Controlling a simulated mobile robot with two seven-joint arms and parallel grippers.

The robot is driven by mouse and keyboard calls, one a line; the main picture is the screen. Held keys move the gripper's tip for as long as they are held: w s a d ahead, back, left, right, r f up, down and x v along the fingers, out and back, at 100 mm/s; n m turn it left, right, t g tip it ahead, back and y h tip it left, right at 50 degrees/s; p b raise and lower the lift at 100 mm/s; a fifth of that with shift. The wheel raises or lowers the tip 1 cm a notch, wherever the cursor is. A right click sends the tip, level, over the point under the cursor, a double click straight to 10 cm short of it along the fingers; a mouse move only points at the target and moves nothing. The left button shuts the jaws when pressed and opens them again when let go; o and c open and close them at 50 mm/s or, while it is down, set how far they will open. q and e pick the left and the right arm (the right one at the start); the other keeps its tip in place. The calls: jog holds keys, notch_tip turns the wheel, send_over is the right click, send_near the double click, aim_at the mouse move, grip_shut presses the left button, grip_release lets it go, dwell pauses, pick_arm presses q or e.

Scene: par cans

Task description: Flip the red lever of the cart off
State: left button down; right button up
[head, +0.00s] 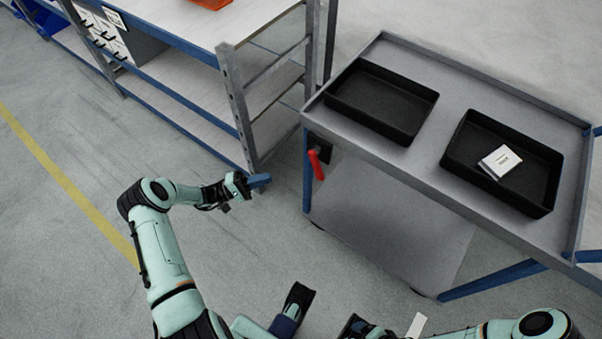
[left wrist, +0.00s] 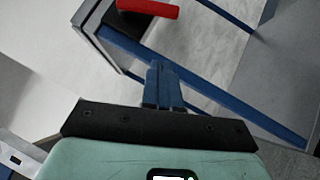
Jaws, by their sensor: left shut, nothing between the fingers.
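The red lever (head: 316,164) sits on a small black mount at the near left corner of the grey cart (head: 455,92), below the top. In the head view it hangs down from the mount. In the left wrist view the lever (left wrist: 150,8) is at the top edge, partly cut off. My left gripper (head: 262,181) is shut and empty, with its blue fingers left of the lever and apart from it. The blue fingers also show in the left wrist view (left wrist: 160,82). My right arm shows at the bottom right; its gripper's state is unclear.
Two black trays (head: 352,118) lie on the cart, and the right one (head: 455,160) holds a white box (head: 500,162). A workbench with shelves (head: 180,90) stands left of the cart. The floor between my left arm and the cart is clear.

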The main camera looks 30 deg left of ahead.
aim_at(318, 164)
pick_arm(q)
jog(key=s+d+x, duration=0.1)
jog(key=s+x, duration=0.1)
jog(key=x, duration=1.1)
jog(key=shift+d+r, duration=0.3)
jog(key=shift+d, duration=0.05)
pick_arm(e)
jog(key=shift+s+a+r, duration=0.2)
jog(key=shift+s+r, duration=0.1)
jog(key=shift+s, duration=0.1)
